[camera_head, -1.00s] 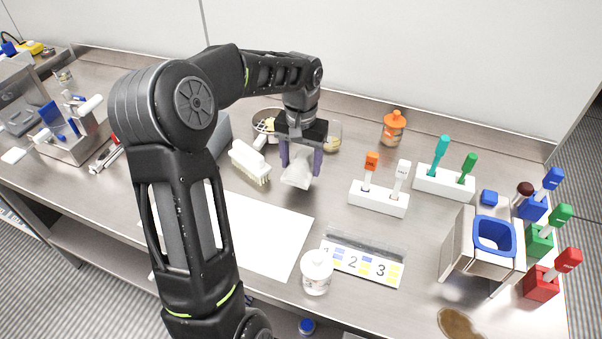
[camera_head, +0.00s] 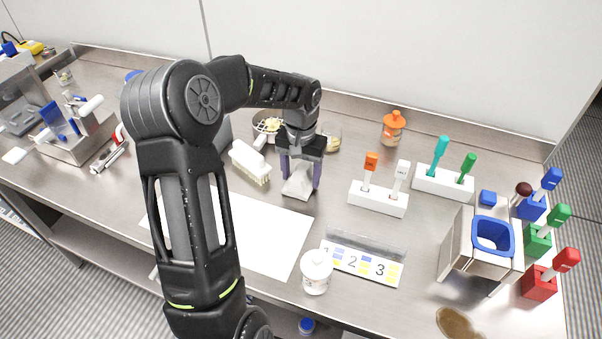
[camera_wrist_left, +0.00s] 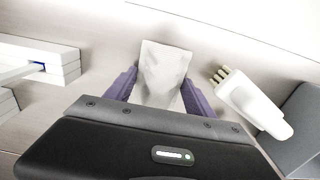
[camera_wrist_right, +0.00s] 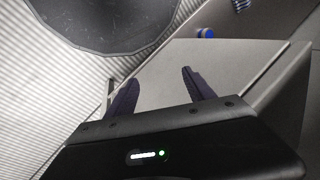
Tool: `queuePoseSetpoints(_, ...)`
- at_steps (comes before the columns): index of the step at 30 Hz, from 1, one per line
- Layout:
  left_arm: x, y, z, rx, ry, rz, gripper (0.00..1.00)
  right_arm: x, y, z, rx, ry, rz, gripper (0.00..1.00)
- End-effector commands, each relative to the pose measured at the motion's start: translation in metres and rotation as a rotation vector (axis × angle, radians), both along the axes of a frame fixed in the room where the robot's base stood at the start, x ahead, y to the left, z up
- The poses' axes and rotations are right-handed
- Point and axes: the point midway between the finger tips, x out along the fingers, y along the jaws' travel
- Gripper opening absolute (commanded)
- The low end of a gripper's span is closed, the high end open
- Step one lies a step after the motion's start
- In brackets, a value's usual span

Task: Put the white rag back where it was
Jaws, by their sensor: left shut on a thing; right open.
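The white rag (camera_head: 298,186) hangs between the fingers of my left gripper (camera_head: 300,176), just at or slightly above the steel table; I cannot tell whether it touches. In the left wrist view the rag (camera_wrist_left: 163,75) fills the space between the purple fingertips of the left gripper (camera_wrist_left: 162,90). The left gripper is shut on the rag and points down. My right gripper (camera_wrist_right: 158,88) is open and empty in the right wrist view, away from the tabletop objects. It is not in the head view.
A white brush (camera_head: 250,163) lies just left of the rag. A white holder (camera_head: 378,199) with orange and white-handled tools stands to the right. A white sheet (camera_head: 260,235) lies in front, with a white jar (camera_head: 316,271) and number card (camera_head: 362,263). A strainer bowl (camera_head: 268,124) stands behind.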

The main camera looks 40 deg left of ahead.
Motion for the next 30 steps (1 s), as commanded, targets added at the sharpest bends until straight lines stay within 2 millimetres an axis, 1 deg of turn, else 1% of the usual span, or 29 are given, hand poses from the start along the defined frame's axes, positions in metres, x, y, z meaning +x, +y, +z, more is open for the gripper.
queuePoseSetpoints(2, 0.000, 0.000, -0.004, 0.000, 0.000, 0.000, 0.25, 0.000, 0.000, -0.003, 0.001, 0.000, 0.000, 0.62)
queuePoseSetpoints(3, 0.000, 0.000, -0.003, 0.000, 0.000, 0.000, 0.64, 0.000, 0.000, -0.002, 0.001, -0.001, 0.001, 0.62)
queuePoseSetpoints(10, 0.000, 0.000, -0.003, 0.000, 0.000, 0.000, 0.83, 0.000, 0.000, -0.002, 0.001, -0.001, 0.001, 0.62)
queuePoseSetpoints(11, 0.000, 0.000, -0.003, 0.000, 0.000, 0.000, 0.84, 0.000, 0.000, -0.002, 0.001, -0.001, 0.001, 0.62)
queuePoseSetpoints(18, 0.000, 0.000, -0.002, 0.000, 0.000, 0.000, 0.84, 0.000, 0.000, -0.001, 0.001, -0.001, 0.001, 0.62)
queuePoseSetpoints(21, 0.000, 0.000, 0.003, 0.000, -0.001, 0.000, 0.84, 0.000, 0.000, 0.003, 0.000, 0.000, 0.000, 0.62)
queuePoseSetpoints(23, 0.001, 0.000, 0.006, 0.001, -0.003, 0.000, 0.84, 0.000, 0.000, 0.000, 0.000, 0.000, 0.000, 0.62)
queuePoseSetpoints(26, 0.001, 0.001, 0.018, 0.002, -0.004, 0.000, 0.84, 0.000, 0.000, -0.002, 0.001, 0.000, 0.000, 0.62)
queuePoseSetpoints(29, 0.001, 0.000, 0.035, 0.002, -0.006, 0.000, 0.84, 0.000, 0.000, -0.004, 0.001, -0.001, 0.001, 0.62)
queuePoseSetpoints(30, 0.002, 0.001, 0.044, 0.002, -0.007, 0.001, 0.84, 0.001, 0.000, -0.004, 0.001, -0.001, 0.001, 0.62)
